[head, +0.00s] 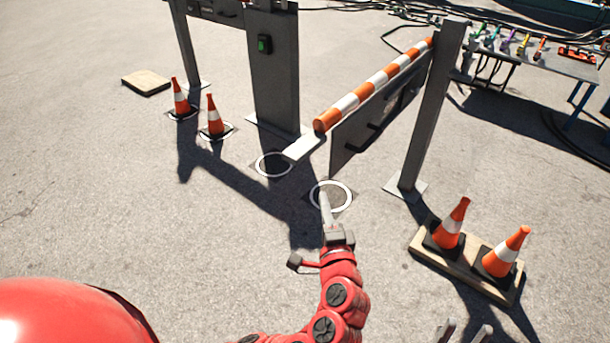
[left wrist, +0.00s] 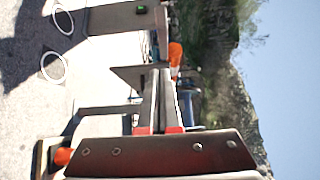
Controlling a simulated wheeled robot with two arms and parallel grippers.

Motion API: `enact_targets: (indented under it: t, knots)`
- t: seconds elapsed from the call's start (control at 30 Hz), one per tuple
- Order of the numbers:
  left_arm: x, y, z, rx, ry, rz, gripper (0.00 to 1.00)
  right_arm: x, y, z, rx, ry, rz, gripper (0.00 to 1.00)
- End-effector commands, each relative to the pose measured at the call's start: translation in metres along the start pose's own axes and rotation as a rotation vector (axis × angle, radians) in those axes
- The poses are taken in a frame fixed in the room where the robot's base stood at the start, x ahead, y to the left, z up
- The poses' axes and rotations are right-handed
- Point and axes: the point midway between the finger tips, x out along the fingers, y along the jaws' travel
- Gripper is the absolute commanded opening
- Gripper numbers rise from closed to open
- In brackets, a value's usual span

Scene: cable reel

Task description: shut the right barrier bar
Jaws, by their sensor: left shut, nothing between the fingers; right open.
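The right barrier bar (head: 372,85) is orange and white striped and tops a dark panel (head: 385,118) with a dark handle. It runs from the right grey post (head: 430,110) toward the middle post (head: 275,75). Its free end stands apart from the middle post, swung toward me. A pale plate (head: 303,147) sticks out at that end. My left gripper (head: 325,208) is shut and empty, in front of and below the free end. In the left wrist view its closed fingers (left wrist: 157,85) point toward the orange bar end. My right gripper (head: 465,333) is open at the bottom edge, partly cut off.
White rings mark the ground, one near my left gripper (head: 331,195) and one by the plate (head: 273,165). Two cones (head: 450,224) stand on a wooden board at right, and two more (head: 214,118) at left. A table (head: 560,62) stands back right.

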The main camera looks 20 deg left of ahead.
Motion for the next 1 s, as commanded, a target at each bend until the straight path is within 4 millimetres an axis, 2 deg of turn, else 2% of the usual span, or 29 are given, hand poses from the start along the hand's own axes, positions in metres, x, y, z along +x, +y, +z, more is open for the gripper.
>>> enact_targets:
  t: [0.2, 0.37, 0.4, 0.5, 0.7, 1.0]
  knots:
    - [0.049, -0.001, 0.002, -0.002, -0.007, 0.003, 0.00, 0.007, 0.000, -0.001, 0.000, 0.000, 0.000, 0.50]
    - [0.081, 0.000, 0.002, 0.000, -0.005, 0.004, 0.00, 0.010, 0.001, -0.002, 0.000, 0.000, 0.000, 0.50]
    - [0.085, -0.001, 0.008, 0.001, -0.004, 0.002, 0.00, 0.012, 0.001, -0.002, 0.000, 0.000, 0.000, 0.50]
    - [0.095, 0.000, 0.019, 0.001, -0.004, 0.003, 0.00, 0.015, 0.001, -0.003, 0.000, 0.000, 0.000, 0.50]
    - [0.104, 0.000, 0.028, 0.000, 0.001, 0.001, 0.00, 0.016, 0.001, -0.003, 0.000, 0.000, 0.000, 0.50]
    - [0.105, 0.001, 0.028, 0.000, 0.003, 0.001, 0.00, 0.016, 0.001, -0.003, 0.000, 0.000, 0.000, 0.50]
